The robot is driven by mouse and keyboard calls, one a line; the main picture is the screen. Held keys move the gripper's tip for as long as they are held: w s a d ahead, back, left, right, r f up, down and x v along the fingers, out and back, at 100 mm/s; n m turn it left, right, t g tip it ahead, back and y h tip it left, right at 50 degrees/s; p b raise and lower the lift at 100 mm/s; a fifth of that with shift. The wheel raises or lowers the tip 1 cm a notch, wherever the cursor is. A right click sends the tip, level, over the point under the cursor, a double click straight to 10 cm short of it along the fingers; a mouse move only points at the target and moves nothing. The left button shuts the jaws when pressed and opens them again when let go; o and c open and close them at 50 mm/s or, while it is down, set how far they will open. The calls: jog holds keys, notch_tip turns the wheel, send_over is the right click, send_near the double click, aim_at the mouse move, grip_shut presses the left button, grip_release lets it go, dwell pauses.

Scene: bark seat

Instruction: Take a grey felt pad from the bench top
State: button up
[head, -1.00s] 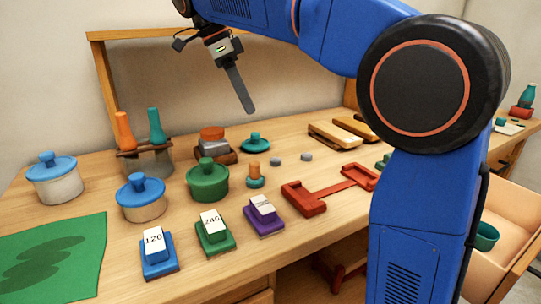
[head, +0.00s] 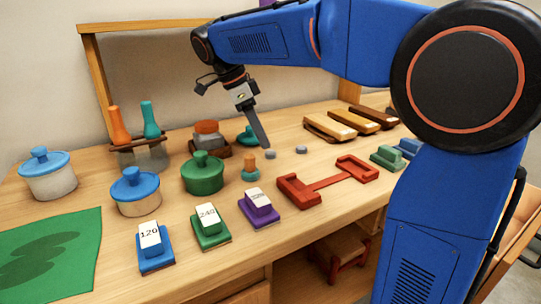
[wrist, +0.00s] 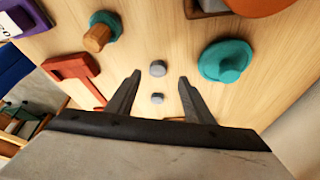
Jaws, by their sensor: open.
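Two small grey felt pads lie on the wooden bench top, a left one (head: 270,154) and a right one (head: 301,149). In the wrist view one pad (wrist: 158,68) lies beyond the fingertips and the other (wrist: 157,98) shows between the fingers. My gripper (head: 267,146) points down over the left pad, its tips just behind and above it in the head view. In the wrist view my gripper (wrist: 159,80) is open with nothing held. I cannot tell the exact height of the tips above the bench.
A teal lidded piece (head: 248,135) and a teal-based wooden knob (head: 250,169) stand close by. A red bracket (head: 328,184) lies in front. A green pot (head: 203,173) stands left, wooden blocks (head: 345,122) back right. Bare bench surrounds the pads.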

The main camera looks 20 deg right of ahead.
aim_at(271, 152)
jog(key=x, duration=0.3)
jog(key=shift+s+d+f, duration=0.15)
jog(key=shift+s+d, duration=0.1)
jog(key=shift+d, duration=0.05)
jog(key=shift+d+f, duration=0.15)
jog(key=shift+f, duration=0.4)
jog(key=shift+c, duration=0.2)
jog(key=c, duration=1.1)
